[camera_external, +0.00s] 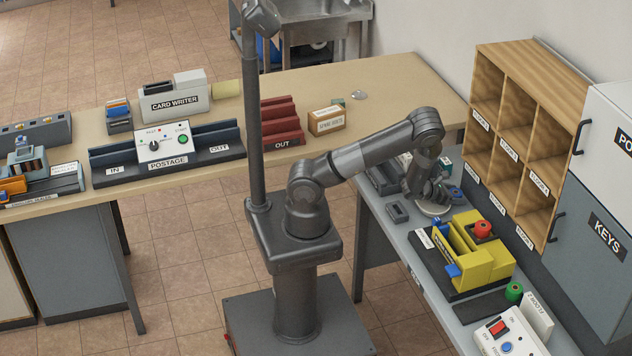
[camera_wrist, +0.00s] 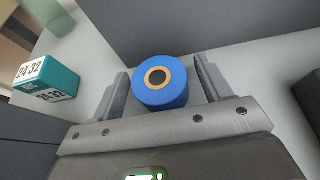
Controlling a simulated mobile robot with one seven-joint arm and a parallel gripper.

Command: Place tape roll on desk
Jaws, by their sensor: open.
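A blue tape roll (camera_wrist: 161,82) with a tan core ring sits on a light grey surface in the wrist view, its round end facing the camera. My gripper (camera_wrist: 160,85) is open, with one finger on each side of the roll. Whether the fingers touch it is not clear. In the external view my gripper (camera_external: 436,200) is low over the grey side desk (camera_external: 405,232), and a small blue thing (camera_external: 456,192) shows just right of it, probably this roll. The tan desk (camera_external: 385,85) stands behind and to the left.
A teal box (camera_wrist: 47,78) with number labels is left of the roll. A yellow dispenser (camera_external: 485,262) with a red roll (camera_external: 482,229) is in front of my gripper. A green roll (camera_external: 514,291) lies further forward. Wooden cubbies (camera_external: 515,140) rise at the right.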

